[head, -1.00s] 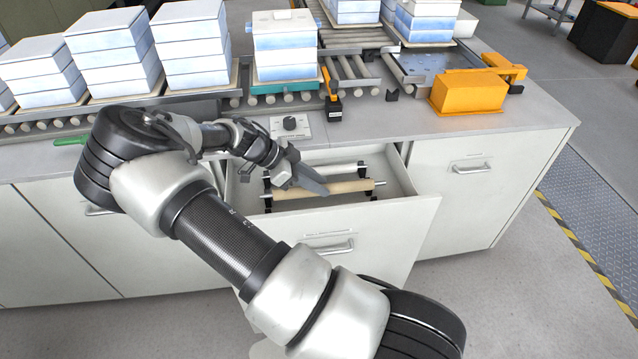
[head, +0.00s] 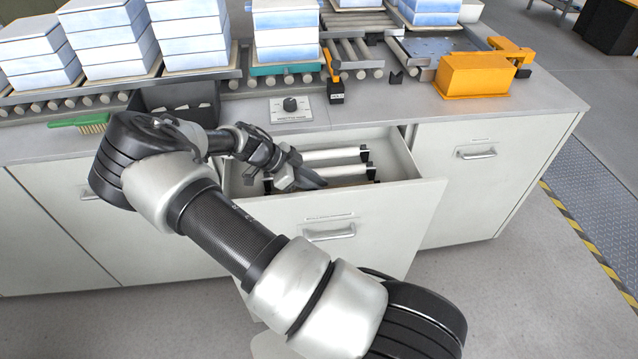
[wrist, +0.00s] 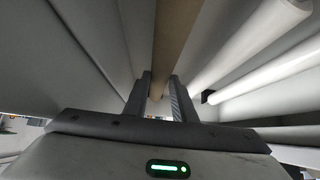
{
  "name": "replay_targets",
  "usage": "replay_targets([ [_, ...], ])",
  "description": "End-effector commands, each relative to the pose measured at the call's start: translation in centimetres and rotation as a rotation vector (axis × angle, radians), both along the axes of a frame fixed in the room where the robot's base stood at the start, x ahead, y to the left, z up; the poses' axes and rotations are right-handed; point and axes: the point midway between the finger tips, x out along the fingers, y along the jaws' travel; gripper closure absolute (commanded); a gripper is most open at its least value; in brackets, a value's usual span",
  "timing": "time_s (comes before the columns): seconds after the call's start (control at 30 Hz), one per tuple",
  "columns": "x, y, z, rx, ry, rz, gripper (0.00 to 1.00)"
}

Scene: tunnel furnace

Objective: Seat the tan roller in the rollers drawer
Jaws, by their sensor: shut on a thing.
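The rollers drawer (head: 388,222) is pulled out below the counter. My gripper (head: 308,180) is inside it, near its front. In the wrist view the jaws (wrist: 159,88) are shut on the tan roller (wrist: 173,40), which runs lengthwise between the fingers. In the head view only a small strip of the tan roller (head: 347,182) shows low behind the drawer front. Two white rollers (head: 338,154) lie parallel behind it between dark holders; they also show in the wrist view (wrist: 255,42). Whether the tan roller touches its holders is hidden.
The drawer's front panel and side walls stand close around my gripper.

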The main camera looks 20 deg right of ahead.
Motion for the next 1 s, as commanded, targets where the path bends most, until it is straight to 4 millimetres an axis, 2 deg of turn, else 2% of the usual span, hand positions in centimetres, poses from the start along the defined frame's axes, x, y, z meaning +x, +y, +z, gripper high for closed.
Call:
replay_targets([
  [0.13, 0.04, -0.04, -0.89, -0.001, 0.000, 0.001, 1.00],
  [0.47, 0.04, 0.00, -1.00, 0.001, -0.001, 0.001, 1.00],
  [0.5, 0.04, 0.01, -1.01, 0.001, -0.001, 0.001, 0.73],
  [0.6, 0.04, 0.01, -1.01, 0.001, -0.001, 0.001, 0.56],
  [1.0, 0.21, 0.50, -0.57, 0.002, -0.001, 0.002, 0.54],
])
